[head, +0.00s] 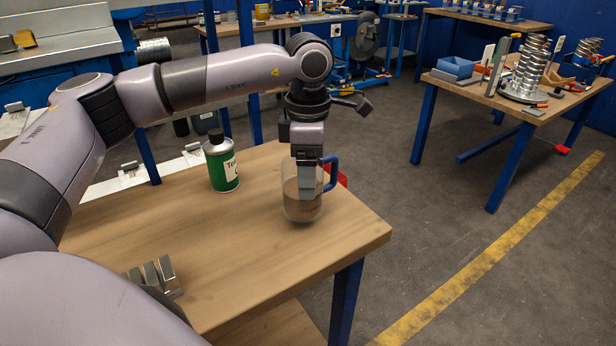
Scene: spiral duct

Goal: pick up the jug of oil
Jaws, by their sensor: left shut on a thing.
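The jug of oil (307,208) is a clear vessel with brownish contents and a blue handle on its right side. It is upright at the right part of the wooden table (250,258). My left gripper (305,185) points down from above and is shut on the jug, with its fingers at the upper wall and rim. The fingers hide part of the jug. I cannot tell whether the jug's base touches the table. My right gripper is not in view.
A green can (222,165) with a black cap stands left of the jug. Grey metal pieces (152,276) lie at the table's front left. A red object (342,179) shows behind the handle. A second bench (515,106) with spiral metal parts stands at the right, across open floor.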

